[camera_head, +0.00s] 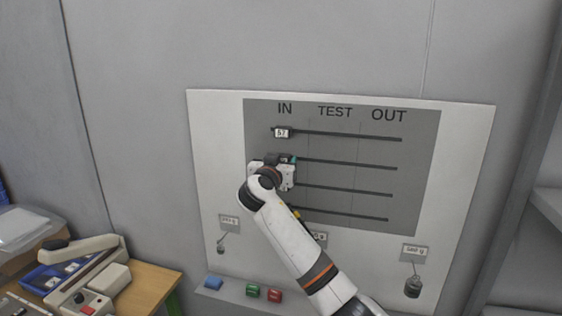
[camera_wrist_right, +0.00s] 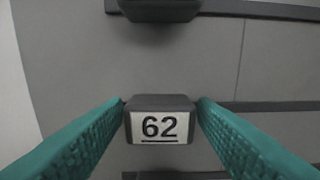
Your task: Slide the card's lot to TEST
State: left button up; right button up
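The grey lot board (camera_head: 345,175) on the wall has columns IN, TEST and OUT and several horizontal rails. A slider marked 62 (camera_wrist_right: 160,125) sits between the teal fingers of my right gripper (camera_wrist_right: 161,103) in the right wrist view. The fingers flank its sides closely; whether they press on it is unclear. In the head view my right gripper (camera_head: 284,162) is at the second rail, under IN. Another small slider (camera_head: 282,133), apparently 57, sits on the top rail under IN. My arm hides the left ends of the lower rails. I cannot identify the card. My left gripper is not in view.
A dark weight (camera_head: 412,287) hangs at lower right. Blue, green and red blocks (camera_head: 253,290) lie on a ledge. A cluttered wooden table (camera_head: 150,288) is at lower left. The rails are clear rightward.

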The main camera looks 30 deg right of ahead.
aim_at(332, 161)
grip_shut()
jog(key=s+d+b, duration=0.1)
jog(key=s+d, duration=0.1)
jog(key=s, duration=0.1)
jog(key=s+d+b, duration=0.1)
jog(key=s+d, duration=0.2)
jog(key=s+d+b, duration=0.1)
jog(key=s+d, duration=0.2)
jog(key=s, duration=0.1)
jog(key=shift+d, duration=0.25)
jog(key=shift+w, duration=0.1)
jog(key=shift+o, duration=1.4)
grip_release()
jog(key=b+v, duration=0.3)
jog(key=v, duration=0.9)
jog(key=shift+b, duration=0.35)
